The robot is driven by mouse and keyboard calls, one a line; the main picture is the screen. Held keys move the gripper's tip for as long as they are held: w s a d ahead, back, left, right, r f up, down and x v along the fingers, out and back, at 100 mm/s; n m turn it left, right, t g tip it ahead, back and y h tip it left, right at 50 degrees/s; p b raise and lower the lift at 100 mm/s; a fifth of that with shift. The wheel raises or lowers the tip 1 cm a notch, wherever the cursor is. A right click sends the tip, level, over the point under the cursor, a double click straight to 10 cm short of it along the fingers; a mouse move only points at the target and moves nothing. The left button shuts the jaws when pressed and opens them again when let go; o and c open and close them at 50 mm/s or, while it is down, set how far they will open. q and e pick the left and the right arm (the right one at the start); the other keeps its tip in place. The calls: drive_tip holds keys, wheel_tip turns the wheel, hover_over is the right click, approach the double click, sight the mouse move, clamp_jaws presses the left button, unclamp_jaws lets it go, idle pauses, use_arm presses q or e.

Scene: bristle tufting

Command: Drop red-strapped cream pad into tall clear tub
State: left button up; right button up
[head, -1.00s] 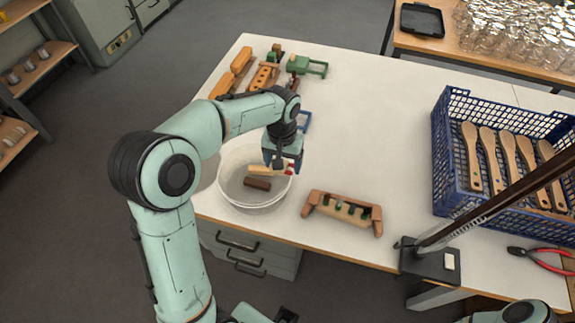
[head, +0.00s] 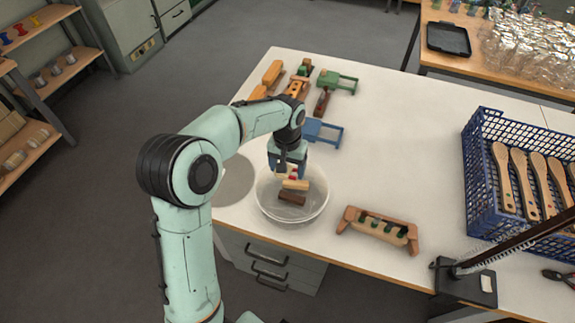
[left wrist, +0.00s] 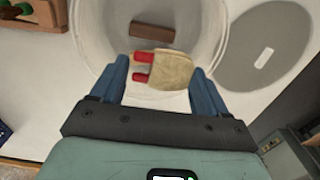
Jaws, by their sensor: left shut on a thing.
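The cream pad (head: 296,185) with red straps is held over the clear round tub (head: 262,203). In the left wrist view the pad (left wrist: 172,70) lies between my left fingers, its two red straps (left wrist: 142,67) toward the left finger. My left gripper (head: 290,172) is shut on it, pointing down above the tub's opening. A dark brown block (head: 291,199) lies inside the tub; it also shows in the left wrist view (left wrist: 152,32). How far the pad hangs below the tub's rim is hard to tell. My right gripper is not in view.
A grey disc (head: 234,179) lies left of the tub. A wooden holder (head: 378,229) stands to its right and a blue frame (head: 322,132) behind it. A blue crate (head: 482,215) of wooden brushes is further right. The table between is clear.

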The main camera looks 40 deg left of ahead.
use_arm(q)
wheel_tip(320, 180, down, 4)
drive_tip(key=shift+f+b, duration=0.25)
drive_tip(key=shift+b, duration=0.9)
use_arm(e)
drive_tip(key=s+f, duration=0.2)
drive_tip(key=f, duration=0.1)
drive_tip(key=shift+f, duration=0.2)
use_arm(q)
drive_tip(key=o, duration=1.2)
drive_tip(key=shift+c, duration=0.2)
wheel_tip(320, 180, up, 13)
drive_tip(key=p, duration=0.1)
drive_tip(key=shift+r+p, duration=0.2)
drive_tip(key=shift+p, duration=0.2)
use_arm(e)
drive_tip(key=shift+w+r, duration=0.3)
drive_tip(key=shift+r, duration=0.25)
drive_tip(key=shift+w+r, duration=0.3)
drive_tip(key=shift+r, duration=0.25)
